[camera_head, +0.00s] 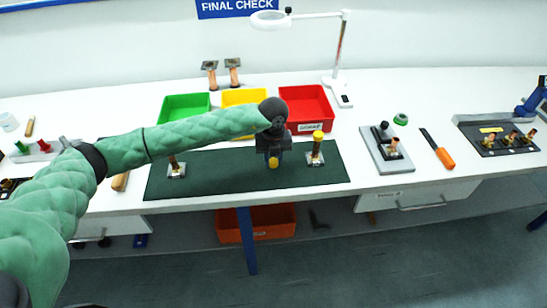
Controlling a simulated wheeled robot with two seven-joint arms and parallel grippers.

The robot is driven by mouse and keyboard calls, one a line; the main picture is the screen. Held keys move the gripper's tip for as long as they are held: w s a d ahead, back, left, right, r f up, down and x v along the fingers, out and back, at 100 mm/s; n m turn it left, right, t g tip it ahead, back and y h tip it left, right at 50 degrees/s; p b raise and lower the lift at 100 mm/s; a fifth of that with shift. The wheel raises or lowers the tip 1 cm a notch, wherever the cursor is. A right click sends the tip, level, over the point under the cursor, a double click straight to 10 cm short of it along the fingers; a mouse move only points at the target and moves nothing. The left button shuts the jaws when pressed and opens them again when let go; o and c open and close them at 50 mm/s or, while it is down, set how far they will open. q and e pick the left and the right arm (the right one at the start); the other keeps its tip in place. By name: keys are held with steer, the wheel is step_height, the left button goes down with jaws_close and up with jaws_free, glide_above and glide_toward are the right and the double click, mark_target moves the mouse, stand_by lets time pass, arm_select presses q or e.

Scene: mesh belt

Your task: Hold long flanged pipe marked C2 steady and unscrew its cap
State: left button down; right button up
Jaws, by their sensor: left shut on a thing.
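My left arm reaches in from the left, and its dark gripper (272,153) is over the middle of the dark green mat (220,182). It is shut on a yellow-ended piece (273,163) whose yellow end shows just below the fingers. The gripper hides the rest, so I cannot tell if it is a whole pipe. A copper flanged pipe with a yellow cap (317,147) stands upright on the mat to the right. Another copper flanged pipe (176,167) stands at the mat's left, partly behind my arm. The C2 mark is not readable. My right gripper is not in view.
Green (184,106), yellow (243,97) and red (307,107) bins stand behind the mat. Two flanged pipes (233,72) stand behind them. A magnifier lamp (338,60), a grey fixture plate (387,149) and an orange-handled tool (444,157) are to the right.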

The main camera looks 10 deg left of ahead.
arm_select(q)
steer(key=shift+f, duration=0.15)
steer(key=c, duration=1.1)
jaws_free()
steer(key=shift+r, duration=0.2)
